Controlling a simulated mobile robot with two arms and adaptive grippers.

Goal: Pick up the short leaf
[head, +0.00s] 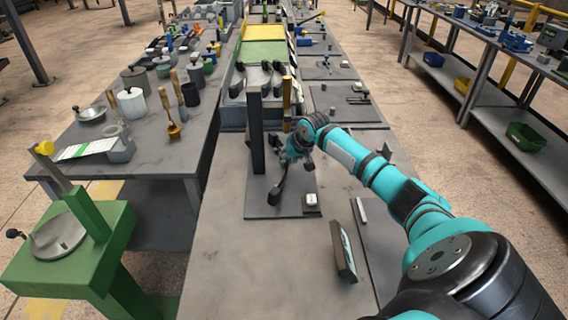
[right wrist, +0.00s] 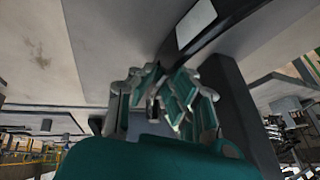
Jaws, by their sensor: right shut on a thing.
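My right gripper (head: 294,158) is over the dark base plate (head: 260,205) on the bench, just right of the upright black post. It is shut on a dark, slightly curved piece (head: 278,187), which looks like the short leaf. The piece slants down and left from the fingers, and its upper end is hidden by them. I cannot tell whether its lower end touches the plate. In the right wrist view the fingers (right wrist: 165,100) are close together, and what lies between them is hard to make out. My left gripper is not in view.
The black post (head: 256,135) and a yellow post (head: 287,98) stand close to the gripper. A small white-topped block (head: 310,200) sits on the plate. A dark panel (head: 341,240) leans nearby. More dark leaf-like pieces (head: 267,75) are farther back.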

